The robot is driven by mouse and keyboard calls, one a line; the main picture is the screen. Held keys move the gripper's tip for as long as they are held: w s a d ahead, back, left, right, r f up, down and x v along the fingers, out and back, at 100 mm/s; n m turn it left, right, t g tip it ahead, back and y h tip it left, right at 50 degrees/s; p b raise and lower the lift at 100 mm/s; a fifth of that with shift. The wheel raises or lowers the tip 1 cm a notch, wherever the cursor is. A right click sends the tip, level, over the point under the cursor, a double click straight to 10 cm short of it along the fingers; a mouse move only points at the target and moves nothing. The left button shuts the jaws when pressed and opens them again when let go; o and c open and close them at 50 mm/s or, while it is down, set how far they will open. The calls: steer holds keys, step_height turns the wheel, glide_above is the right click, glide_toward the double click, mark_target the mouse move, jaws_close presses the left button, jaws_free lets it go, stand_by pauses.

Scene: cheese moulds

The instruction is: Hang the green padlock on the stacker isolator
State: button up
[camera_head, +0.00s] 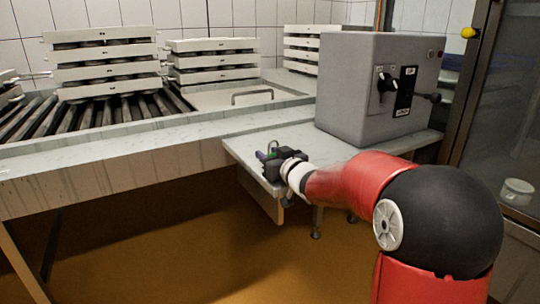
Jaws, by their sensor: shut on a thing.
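My gripper (268,156) is at the end of my red and black arm, low over the small side table in front of the grey cabinet. It is shut on the green padlock (272,151), of which only a small green part and a thin shackle show between the dark fingers. A small purple patch shows beside it. The isolator (387,83) is a black rotary handle on the grey cabinet's front, up and to the right of my gripper. The padlock is apart from it. Whether the isolator has a hole for the shackle is too small to tell.
The grey cabinet (350,102) stands on the side table (245,148). White mould stacks (105,70) stand on rollers at left. A glass door frame (468,90) is at right.

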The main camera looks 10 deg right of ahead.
steer(key=shift+f, duration=0.3)
steer(key=o, duration=1)
